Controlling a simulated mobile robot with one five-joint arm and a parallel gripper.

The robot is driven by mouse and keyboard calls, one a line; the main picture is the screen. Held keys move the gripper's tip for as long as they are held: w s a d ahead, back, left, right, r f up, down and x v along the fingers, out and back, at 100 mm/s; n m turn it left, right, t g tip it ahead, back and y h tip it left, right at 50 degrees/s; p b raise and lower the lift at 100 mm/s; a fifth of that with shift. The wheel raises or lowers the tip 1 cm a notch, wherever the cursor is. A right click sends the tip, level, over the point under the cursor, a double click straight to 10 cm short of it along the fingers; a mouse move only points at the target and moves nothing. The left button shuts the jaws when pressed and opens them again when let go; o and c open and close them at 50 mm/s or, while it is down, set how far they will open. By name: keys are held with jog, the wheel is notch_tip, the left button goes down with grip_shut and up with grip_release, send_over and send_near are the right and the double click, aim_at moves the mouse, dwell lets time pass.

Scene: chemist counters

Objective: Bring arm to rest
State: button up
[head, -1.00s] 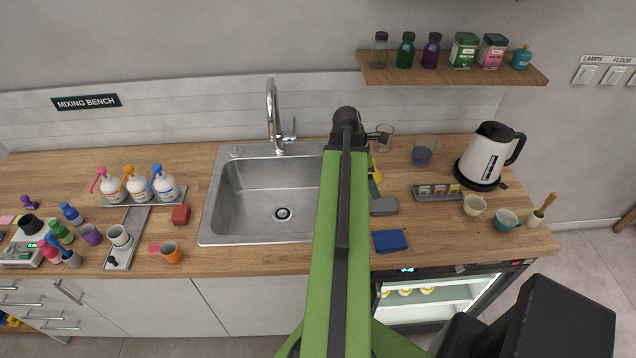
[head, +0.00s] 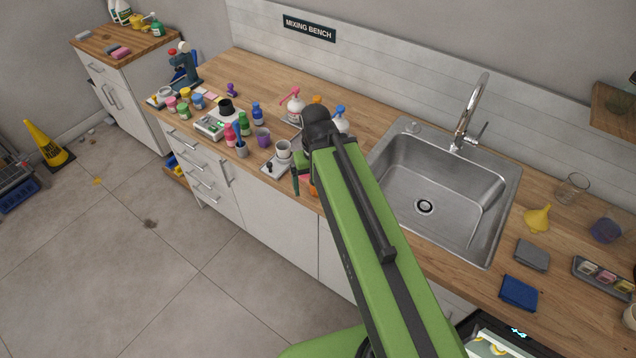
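My green arm reaches up from the bottom of the head view, over the bench edge left of the sink. Its black wrist joint is in front of the bottles. My gripper (head: 297,181) shows only in part below that joint, as a green piece with a dark finger pointing down. It is near the front edge of the bench, beside the white cup (head: 283,149). The arm hides much of it, so its opening and anything between its fingers cannot be made out.
A yellow cone (head: 46,146) stands on the floor at left. Floor in front of the bench is mostly clear.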

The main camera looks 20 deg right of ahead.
notch_tip(320, 180, down, 5)
jog(key=b, duration=0.4)
jog(key=shift+r+b, duration=0.15)
jog(key=shift+b, duration=0.2)
dwell(0.6)
